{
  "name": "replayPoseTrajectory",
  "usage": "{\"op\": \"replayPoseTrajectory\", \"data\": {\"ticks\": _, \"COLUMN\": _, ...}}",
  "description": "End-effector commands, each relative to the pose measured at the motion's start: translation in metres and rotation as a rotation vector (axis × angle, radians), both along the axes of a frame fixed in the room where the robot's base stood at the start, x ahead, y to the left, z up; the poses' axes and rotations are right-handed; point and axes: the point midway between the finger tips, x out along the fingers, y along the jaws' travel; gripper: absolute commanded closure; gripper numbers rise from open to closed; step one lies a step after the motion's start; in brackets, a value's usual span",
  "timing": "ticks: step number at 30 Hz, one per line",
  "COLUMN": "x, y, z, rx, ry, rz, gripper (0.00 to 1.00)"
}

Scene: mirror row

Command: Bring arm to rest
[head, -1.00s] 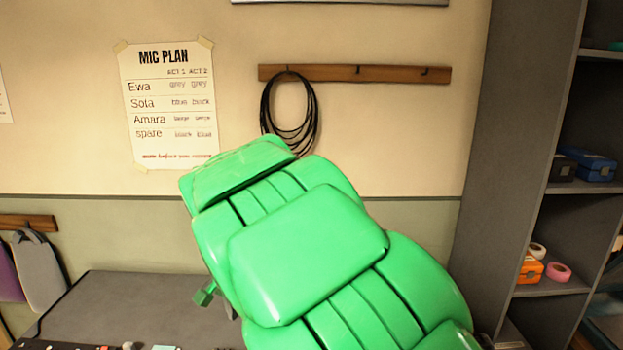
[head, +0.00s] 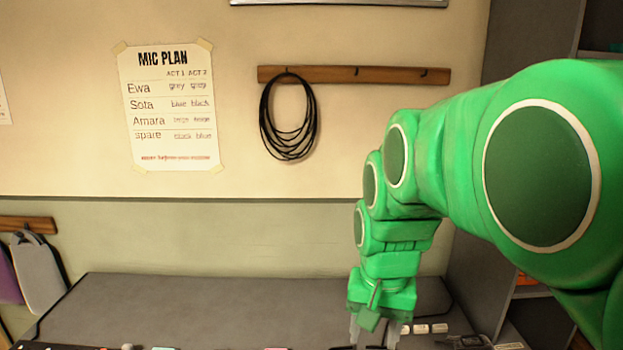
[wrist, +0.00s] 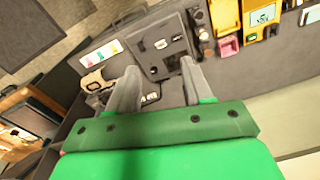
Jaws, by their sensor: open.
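My gripper (head: 374,330) hangs pointing down over the right part of the grey counter (head: 220,300) in the head view, at the end of my green arm. In the wrist view my gripper (wrist: 155,85) shows two grey fingers spread apart with nothing between them. Beyond the fingertips lies a dark panel or case (wrist: 165,50) with small items on it. The fingers look clear of it, though the exact gap cannot be told.
A wooden peg rail (head: 355,74) with a coiled black cable (head: 288,135) is on the wall beside a "MIC PLAN" sheet (head: 170,110). A grey shelf unit (head: 515,40) stands at right, partly hidden by my arm. Small items line the counter's front.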

Motion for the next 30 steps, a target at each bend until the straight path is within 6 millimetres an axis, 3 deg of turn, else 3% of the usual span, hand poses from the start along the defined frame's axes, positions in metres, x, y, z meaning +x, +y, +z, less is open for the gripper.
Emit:
{"op": "replayPoseTrajectory", "data": {"ticks": 9, "x": -0.104, "y": -0.035, "z": -0.034, "rx": -0.013, "ry": 0.108, "rz": 0.129, "gripper": 0.5}}
{"op": "replayPoseTrajectory", "data": {"ticks": 15, "x": -0.156, "y": -0.046, "z": -0.055, "rx": -0.01, "ry": 0.169, "rz": 0.201, "gripper": 0.5}}
{"op": "replayPoseTrajectory", "data": {"ticks": 21, "x": -0.179, "y": -0.05, "z": -0.064, "rx": -0.008, "ry": 0.196, "rz": 0.235, "gripper": 0.5}}
{"op": "replayPoseTrajectory", "data": {"ticks": 30, "x": -0.18, "y": -0.05, "z": -0.064, "rx": -0.009, "ry": 0.197, "rz": 0.237, "gripper": 0.5}}
